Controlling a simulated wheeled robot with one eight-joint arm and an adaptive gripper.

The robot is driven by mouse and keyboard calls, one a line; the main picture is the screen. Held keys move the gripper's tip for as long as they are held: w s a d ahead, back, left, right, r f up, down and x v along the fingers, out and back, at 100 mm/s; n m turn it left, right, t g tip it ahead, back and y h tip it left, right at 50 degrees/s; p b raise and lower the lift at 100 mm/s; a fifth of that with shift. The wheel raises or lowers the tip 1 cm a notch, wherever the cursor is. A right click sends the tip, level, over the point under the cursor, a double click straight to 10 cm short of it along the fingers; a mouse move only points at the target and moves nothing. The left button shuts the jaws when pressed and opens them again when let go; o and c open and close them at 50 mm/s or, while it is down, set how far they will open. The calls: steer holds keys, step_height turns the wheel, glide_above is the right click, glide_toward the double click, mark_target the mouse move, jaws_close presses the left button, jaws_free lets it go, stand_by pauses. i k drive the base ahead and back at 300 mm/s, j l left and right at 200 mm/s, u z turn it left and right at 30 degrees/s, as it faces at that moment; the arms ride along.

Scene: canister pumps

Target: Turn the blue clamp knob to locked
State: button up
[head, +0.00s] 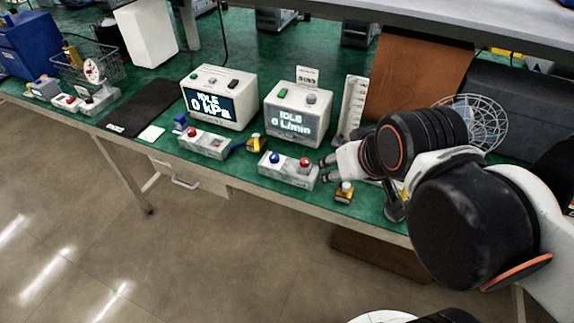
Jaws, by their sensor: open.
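A round blue knob (274,157) sits on the left end of a low grey block (288,174) near the front of the green bench. A red knob (305,162) sits on the same block's right end. My gripper (323,170) is open and empty, just right of the block, with its fingers pointing left toward the red knob. The blue knob is farther left, apart from the fingers. Whether the fingers touch the block cannot be told. The knob's locked or unlocked setting is too small to read.
Behind stand two white pump units, one reading IDLE 0 kPa (217,99), the other IDLE 0 L/min (297,117). A second grey block (203,145) with a red knob is to the left. A small yellow fitting (345,192) stands below my gripper near the bench edge.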

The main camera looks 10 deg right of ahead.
mark_target(274, 158)
steer(key=i+j+z, duration=0.2)
steer(key=j, duration=0.25)
steer(key=i+j+z, duration=0.2)
steer(key=j, duration=0.2)
steer(key=j+z, duration=0.2)
steer(key=j, duration=0.25)
